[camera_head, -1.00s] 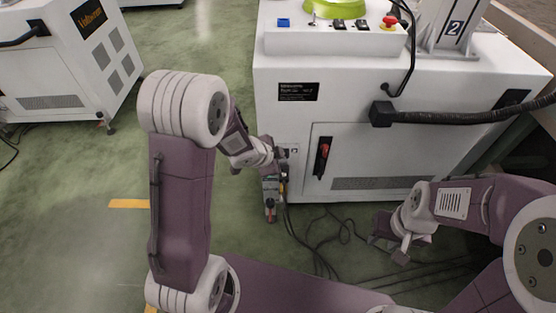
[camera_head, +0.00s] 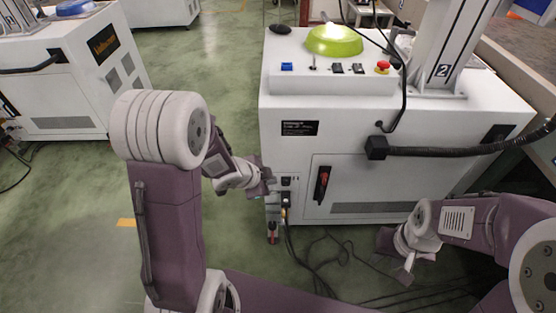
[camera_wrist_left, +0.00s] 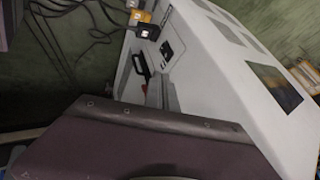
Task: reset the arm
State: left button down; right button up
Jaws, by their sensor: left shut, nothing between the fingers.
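My left gripper (camera_head: 264,181) is in the middle of the head view, at the left front corner of the white machine cabinet (camera_head: 360,120). It is shut and empty. Its arm (camera_head: 168,215) is bent, with a purple link and a white elbow at the left. My right gripper (camera_head: 396,256) hangs low in front of the cabinet at the right, above dark cables. Its fingertips are too small to read. In the left wrist view, a dark purple part of mine fills the bottom, and the white cabinet side (camera_wrist_left: 225,85) lies beyond it.
A green round dome (camera_head: 334,41) and a red button (camera_head: 383,66) sit on the cabinet top. Loose black cables (camera_head: 325,262) lie on the floor before it. Another white cabinet (camera_head: 70,80) stands at far left, with open green floor between.

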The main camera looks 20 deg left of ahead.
pick_arm(q)
notch_tip(320, 180, up, 4)
jog(key=d, duration=0.2)
jog(key=s+a+f+n+g+y, duration=0.1)
jog(key=s+a+f+n+g, duration=0.15)
jog(key=s+n, duration=0.5)
jog(key=s+a+f+n+g+y, duration=0.1)
jog(key=s+n+g+y, duration=0.15)
jog(key=s+n, duration=0.45)
notch_tip(320, 180, up, 34)
jog(key=s+g+p, duration=0.1)
jog(key=p, duration=3.3)
jog(key=shift+d+r+m+h+p, duration=0.15)
jog(key=shift+r+m+h+p, duration=0.05)
jog(key=shift+m+h+p, duration=0.2)
jog(key=shift+s, duration=0.1)
